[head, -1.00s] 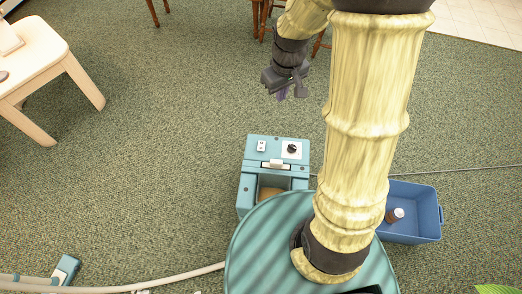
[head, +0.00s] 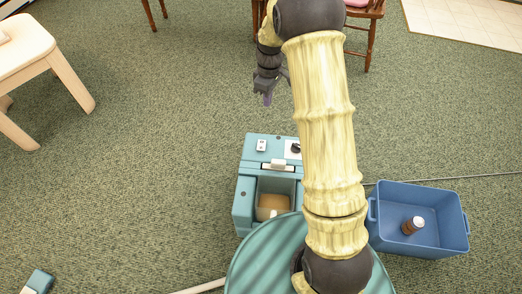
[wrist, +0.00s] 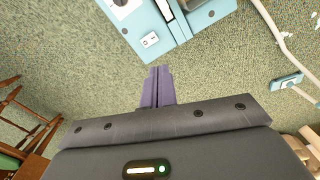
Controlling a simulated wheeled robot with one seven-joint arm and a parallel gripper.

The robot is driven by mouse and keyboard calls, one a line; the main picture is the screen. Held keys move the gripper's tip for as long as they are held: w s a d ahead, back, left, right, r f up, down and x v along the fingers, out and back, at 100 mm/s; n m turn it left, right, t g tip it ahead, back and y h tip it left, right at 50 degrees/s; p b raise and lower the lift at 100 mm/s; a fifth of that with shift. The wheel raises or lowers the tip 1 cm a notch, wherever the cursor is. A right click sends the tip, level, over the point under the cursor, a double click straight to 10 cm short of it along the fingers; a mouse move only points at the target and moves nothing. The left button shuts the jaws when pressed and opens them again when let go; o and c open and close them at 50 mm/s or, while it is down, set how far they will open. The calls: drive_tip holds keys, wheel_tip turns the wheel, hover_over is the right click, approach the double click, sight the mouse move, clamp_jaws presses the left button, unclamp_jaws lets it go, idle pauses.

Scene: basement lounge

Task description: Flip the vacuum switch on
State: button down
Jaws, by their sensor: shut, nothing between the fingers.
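The vacuum is a teal box (head: 247,170) on the carpet, in the middle of the head view. Its white rocker switch (head: 261,145) sits on the top panel at the left; a dark knob (head: 296,147) is to its right, partly behind my arm. In the wrist view the switch (wrist: 150,40) shows on the teal panel (wrist: 158,18), beyond my fingertips. My gripper (head: 267,99) is apart from the vacuum, above the switch in the head picture. Its purple fingers (wrist: 157,72) are together and empty. I cannot tell which way the switch is set.
A blue bin (head: 440,241) holding a brown bottle (head: 412,225) stands right of my arm. A teal floor nozzle (head: 38,281) lies at lower left, and a pale hose (head: 203,286) runs near the vacuum. A pale table (head: 25,48) stands at upper left. Carpet around the gripper is clear.

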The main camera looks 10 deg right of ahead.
sight(261, 148)
drive_tip(key=w+f+n+b, duration=0.2)
drive_tip(key=f+b, duration=0.2)
drive_tip(key=f, duration=0.4)
drive_tip(key=w+a+f+n+g+b, duration=0.1)
drive_tip(key=w+f+b, duration=0.2)
drive_tip(key=f, duration=0.4)
drive_tip(key=shift+f+n+b, duration=0.35)
drive_tip(key=shift+n+b, duration=0.05)
drive_tip(key=shift+b, duration=0.5)
drive_tip(key=f+b, duration=0.2)
drive_tip(key=f, duration=0.2)
drive_tip(key=s+f+b, duration=0.1)
drive_tip(key=f+b, duration=0.1)
drive_tip(key=f, duration=0.3)
drive_tip(key=f+b, duration=0.2)
drive_tip(key=f, duration=0.3)
drive_tip(key=shift+s+a+b, duration=0.25)
drive_tip(key=shift+b, duration=0.15)
drive_tip(key=shift+s+p, duration=0.1)
drive_tip(key=shift+p, duration=0.35)
drive_tip(key=shift+f, duration=0.15)
